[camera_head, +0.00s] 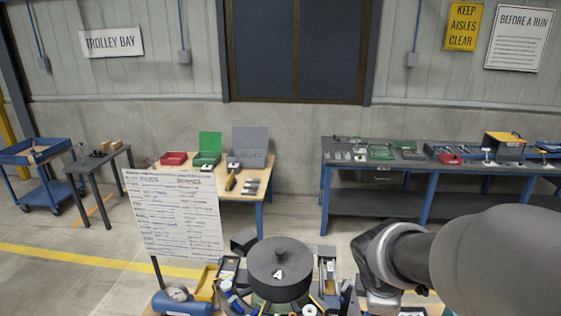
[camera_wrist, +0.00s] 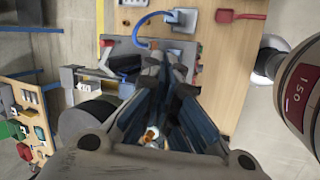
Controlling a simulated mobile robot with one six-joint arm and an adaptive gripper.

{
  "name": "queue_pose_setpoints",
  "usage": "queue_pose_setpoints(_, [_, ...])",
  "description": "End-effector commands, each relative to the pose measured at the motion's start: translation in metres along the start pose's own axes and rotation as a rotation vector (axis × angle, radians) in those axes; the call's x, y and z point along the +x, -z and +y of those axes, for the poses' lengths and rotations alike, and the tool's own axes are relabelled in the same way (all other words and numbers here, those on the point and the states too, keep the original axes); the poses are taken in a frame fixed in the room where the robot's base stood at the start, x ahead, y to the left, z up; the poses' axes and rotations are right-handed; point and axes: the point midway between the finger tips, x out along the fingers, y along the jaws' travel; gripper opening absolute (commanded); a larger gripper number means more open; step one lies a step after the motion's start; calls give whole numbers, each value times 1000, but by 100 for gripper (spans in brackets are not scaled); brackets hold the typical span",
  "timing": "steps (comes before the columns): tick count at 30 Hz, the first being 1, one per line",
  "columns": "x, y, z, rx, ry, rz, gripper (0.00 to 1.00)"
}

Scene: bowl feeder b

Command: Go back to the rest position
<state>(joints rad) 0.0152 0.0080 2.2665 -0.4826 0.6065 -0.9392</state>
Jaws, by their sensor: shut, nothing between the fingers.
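My gripper shows in the wrist view (camera_wrist: 165,62), its two dark fingers running up the middle of the picture with the tips close together. It is shut and holds nothing. A small orange and white thing shows low between the finger linkages, apart from the tips. In the head view my dark arm comes in from the right and bends down at the wrist, right of the black lidded bowl (camera_head: 280,264). The fingers are hidden there. The bowl stands on the near bench, its lid marked with a white 4.
A written white board (camera_head: 176,215) stands left of the bowl. Small boxes and tools crowd around the bowl. Behind are a wooden table (camera_head: 212,178) with red and green bins, a long blue-legged bench (camera_head: 440,165) and a blue trolley (camera_head: 38,155). Open floor lies between.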

Motion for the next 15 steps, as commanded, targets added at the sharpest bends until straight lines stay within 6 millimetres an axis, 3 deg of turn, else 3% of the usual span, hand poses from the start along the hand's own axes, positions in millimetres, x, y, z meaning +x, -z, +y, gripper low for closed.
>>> queue_pose_setpoints(1, [10, 2, -20, 114, -10, 15, 0])
queue_pose_setpoints(9, [15, 9, -116, 754, 28, 122, 0])
queue_pose_setpoints(15, [30, 22, -182, 1131, 100, 212, 0])
